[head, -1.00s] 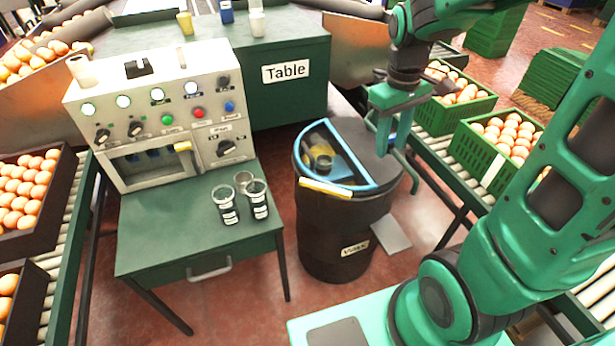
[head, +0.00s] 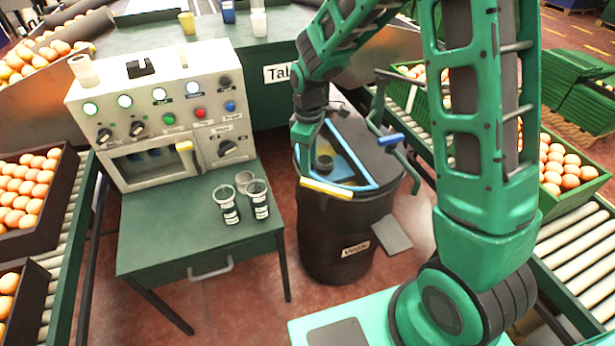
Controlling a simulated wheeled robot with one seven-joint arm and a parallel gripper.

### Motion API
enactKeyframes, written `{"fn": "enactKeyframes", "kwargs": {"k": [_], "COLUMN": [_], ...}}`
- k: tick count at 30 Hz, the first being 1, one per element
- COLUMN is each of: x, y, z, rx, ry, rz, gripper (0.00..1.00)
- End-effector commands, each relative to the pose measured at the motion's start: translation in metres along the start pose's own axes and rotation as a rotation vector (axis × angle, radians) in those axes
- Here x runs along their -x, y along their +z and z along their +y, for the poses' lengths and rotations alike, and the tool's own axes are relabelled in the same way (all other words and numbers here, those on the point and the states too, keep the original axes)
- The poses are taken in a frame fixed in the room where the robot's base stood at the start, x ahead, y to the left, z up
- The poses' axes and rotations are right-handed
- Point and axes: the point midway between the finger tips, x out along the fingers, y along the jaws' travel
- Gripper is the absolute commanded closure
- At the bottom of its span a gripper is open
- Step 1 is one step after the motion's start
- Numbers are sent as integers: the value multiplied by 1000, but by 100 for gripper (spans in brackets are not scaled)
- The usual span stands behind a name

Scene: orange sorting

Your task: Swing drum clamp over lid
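The black waste drum (head: 345,235) stands right of the small green table, with a label on its side. Its top has a blue-rimmed half-round opening (head: 378,186) showing a grey cup inside, and a yellow bar (head: 326,190) at the front edge. The dark lid half (head: 375,150) covers the rest. A bent green clamp-like bar (head: 408,172) with a blue grip (head: 391,139) stands at the drum's right side, apart from my gripper. My gripper (head: 308,155) points down at the left of the drum's top. Its fingertips are small and partly hidden, and contact is unclear.
The green table (head: 190,240) left of the drum carries a control panel (head: 155,110) and several dark cups. A grey pedal-like plate (head: 391,235) sits at the drum's lower right. Red floor shows in front.

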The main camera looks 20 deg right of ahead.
Motion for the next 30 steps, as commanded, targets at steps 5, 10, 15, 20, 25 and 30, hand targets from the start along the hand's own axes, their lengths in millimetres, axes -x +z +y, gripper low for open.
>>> {"fn": "enactKeyframes", "kwargs": {"k": [5,10,15,20,25,30], "x": [-32,-54,-63,-65,-65,-64], "y": [1,1,1,1,1,1], "z": [0,0,0,0,0,0], "rx": [-1,-1,-1,-2,-2,-2], "ry": [-2,-2,0,0,0,1], "rz": [-2,-2,-1,0,0,0], "gripper": [65,65,65,65,72,100]}}
